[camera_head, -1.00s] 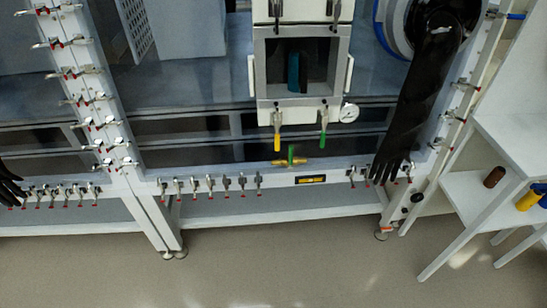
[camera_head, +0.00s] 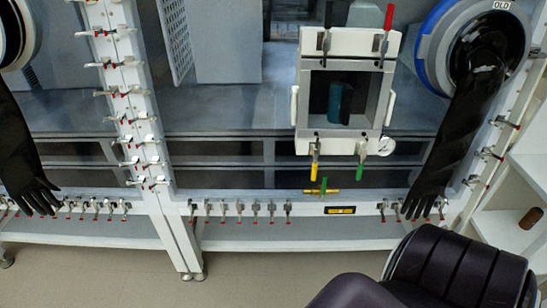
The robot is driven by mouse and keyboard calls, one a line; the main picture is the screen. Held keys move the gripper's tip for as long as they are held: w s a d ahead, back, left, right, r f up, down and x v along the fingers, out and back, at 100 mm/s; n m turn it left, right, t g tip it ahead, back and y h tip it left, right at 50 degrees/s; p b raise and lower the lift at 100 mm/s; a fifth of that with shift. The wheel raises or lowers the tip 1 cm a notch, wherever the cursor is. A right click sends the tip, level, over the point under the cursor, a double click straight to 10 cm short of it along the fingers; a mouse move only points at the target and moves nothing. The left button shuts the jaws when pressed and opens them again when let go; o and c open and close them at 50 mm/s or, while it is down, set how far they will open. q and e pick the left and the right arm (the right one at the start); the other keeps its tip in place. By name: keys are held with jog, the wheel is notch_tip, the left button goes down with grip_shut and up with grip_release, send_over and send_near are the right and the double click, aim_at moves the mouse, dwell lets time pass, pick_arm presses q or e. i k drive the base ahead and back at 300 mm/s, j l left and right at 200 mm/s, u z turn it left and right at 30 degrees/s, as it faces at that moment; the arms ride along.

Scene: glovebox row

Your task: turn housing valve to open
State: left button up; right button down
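A small box-shaped housing (camera_head: 343,92) with a square front opening stands on the front of the glovebox, right of the middle. A yellow lever (camera_head: 314,171) and a green lever (camera_head: 361,172) hang from its lower edge. Below it, a brass valve (camera_head: 335,191) with an upright green handle (camera_head: 323,185) sits on the frame rail. I cannot tell which of these is the housing valve. A red lever (camera_head: 389,17) points up at the housing's top. A dark link of my arm fills the lower right. Neither gripper is in view.
A round pressure gauge (camera_head: 386,146) sits at the housing's lower right. Black gloves hang at the left (camera_head: 25,155) and right (camera_head: 462,130). Clamps line the frame posts (camera_head: 145,125) and lower rail. A brown cylinder (camera_head: 531,218) stands on the right shelf. Floor at the lower left is clear.

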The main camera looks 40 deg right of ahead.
aim_at(323, 197)
jog(key=k+l+u, duration=0.2)
jog(key=l, duration=0.2)
jog(key=l+u, duration=0.15)
jog(key=l, duration=0.3)
jog(key=k+l+u, duration=0.2)
jog(key=l, duration=0.15)
jog(key=l+u, duration=0.15)
jog(key=l, duration=0.25)
jog(key=k+l+u, duration=0.2)
jog(key=l, duration=0.15)
